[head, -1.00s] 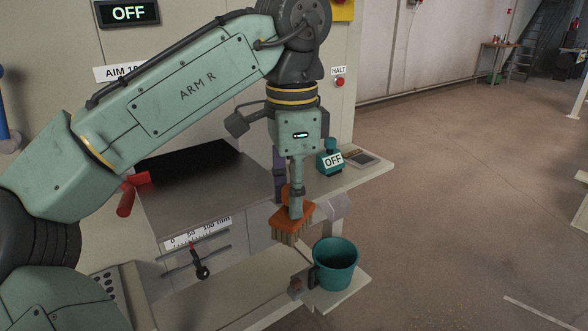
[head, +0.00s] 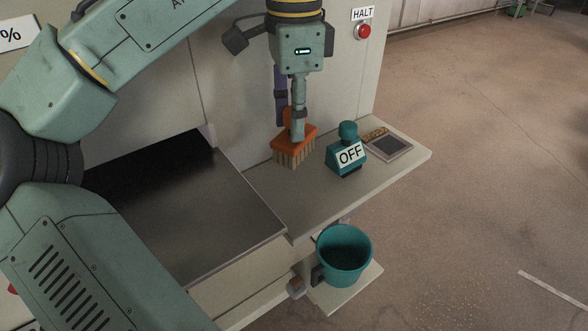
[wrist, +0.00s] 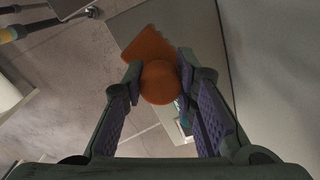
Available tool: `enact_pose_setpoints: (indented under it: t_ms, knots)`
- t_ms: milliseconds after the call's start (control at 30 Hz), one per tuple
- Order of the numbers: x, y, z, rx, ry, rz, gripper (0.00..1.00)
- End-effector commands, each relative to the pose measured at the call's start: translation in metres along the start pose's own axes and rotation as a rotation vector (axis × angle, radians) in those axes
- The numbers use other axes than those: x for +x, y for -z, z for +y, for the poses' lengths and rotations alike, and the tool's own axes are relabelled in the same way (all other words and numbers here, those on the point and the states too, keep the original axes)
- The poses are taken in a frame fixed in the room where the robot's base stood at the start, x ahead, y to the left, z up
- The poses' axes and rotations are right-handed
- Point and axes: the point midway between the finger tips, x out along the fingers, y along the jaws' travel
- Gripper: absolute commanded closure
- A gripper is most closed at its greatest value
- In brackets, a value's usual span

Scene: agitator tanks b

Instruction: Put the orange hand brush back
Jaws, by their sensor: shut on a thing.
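The orange hand brush (head: 297,140) has pale bristles pointing down. My gripper (head: 292,126) is shut on its handle from above and holds it at the back of the grey side shelf (head: 290,205), left of the teal OFF switch box. I cannot tell whether the bristles touch the shelf. In the wrist view the round orange handle end of the brush (wrist: 158,83) sits between the two fingers of my gripper (wrist: 157,78), with part of the orange brush body beyond it. The bristles are hidden there.
The teal switch box (head: 347,155) and a shallow tray (head: 388,147) stand on the shelf to the right. A teal bucket (head: 344,257) stands lower, in front. A dark-topped surface (head: 180,205) lies left. A red HALT button (head: 363,31) is on the wall.

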Motion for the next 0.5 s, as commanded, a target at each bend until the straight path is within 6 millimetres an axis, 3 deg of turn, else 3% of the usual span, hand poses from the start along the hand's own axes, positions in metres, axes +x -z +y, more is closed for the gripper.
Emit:
enact_pose_setpoints:
  t_ms: [200, 500]
  knots:
    - [0.042, 0.000, 0.001, 0.004, -0.003, 0.002, 0.96]
    - [0.069, 0.000, 0.001, 0.000, -0.001, -0.002, 0.96]
